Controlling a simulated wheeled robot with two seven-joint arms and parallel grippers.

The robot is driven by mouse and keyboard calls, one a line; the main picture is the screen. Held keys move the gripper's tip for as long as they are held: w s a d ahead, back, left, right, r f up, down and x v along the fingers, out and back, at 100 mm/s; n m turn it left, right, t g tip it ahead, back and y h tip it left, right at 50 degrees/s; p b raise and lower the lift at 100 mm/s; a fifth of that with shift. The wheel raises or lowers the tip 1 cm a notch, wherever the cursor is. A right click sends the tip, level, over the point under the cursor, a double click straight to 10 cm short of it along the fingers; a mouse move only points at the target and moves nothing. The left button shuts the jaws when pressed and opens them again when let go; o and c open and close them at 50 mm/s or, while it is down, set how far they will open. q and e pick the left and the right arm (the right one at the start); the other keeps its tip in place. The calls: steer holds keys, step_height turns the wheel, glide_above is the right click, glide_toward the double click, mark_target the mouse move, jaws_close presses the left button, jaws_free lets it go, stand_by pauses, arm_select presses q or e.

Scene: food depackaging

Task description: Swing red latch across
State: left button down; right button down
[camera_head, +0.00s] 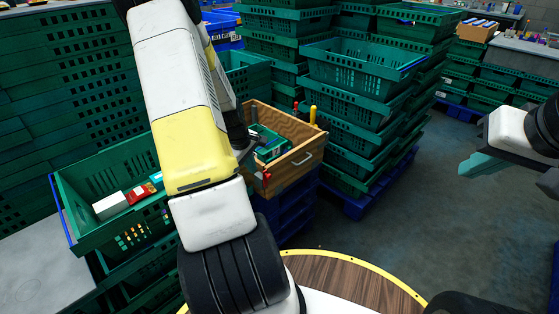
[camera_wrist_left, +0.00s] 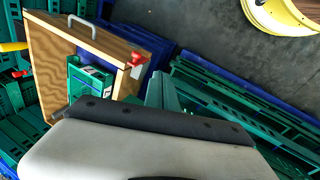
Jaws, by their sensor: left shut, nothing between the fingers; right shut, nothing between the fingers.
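A wooden crate (camera_head: 292,176) stands on blue pallets, with a metal handle on its side. A red latch (camera_head: 267,177) sits at its near lower corner; the latch also shows in the left wrist view (camera_wrist_left: 138,59), at the crate's edge. My left gripper (camera_wrist_left: 158,88) is shut and empty, its teal fingers just beyond the latch in that view and apart from it. In the head view my own left arm mostly hides this gripper. My right gripper (camera_head: 478,164) is shut and empty at the right edge, far from the crate.
A yellow handle (camera_head: 313,115) stands up at the crate's far edge. A green crate (camera_head: 105,222) with several packages is at left. Stacked green crates (camera_head: 350,120) rise behind. Floor at right is open.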

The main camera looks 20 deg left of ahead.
mark_target(264, 176)
arm_select(q)
steer(key=w+f, duration=0.2)
steer(key=f, duration=0.1)
steer(key=w+f, duration=0.2)
steer(key=f, duration=0.1)
steer(key=w+d+f, duration=0.1)
steer(key=w+f, duration=0.1)
steer(key=f, duration=0.2)
steer(key=shift+w, duration=0.3)
steer(key=shift+w+d, duration=0.1)
steer(key=shift+w, duration=0.05)
steer(key=shift+w+r, duration=0.1)
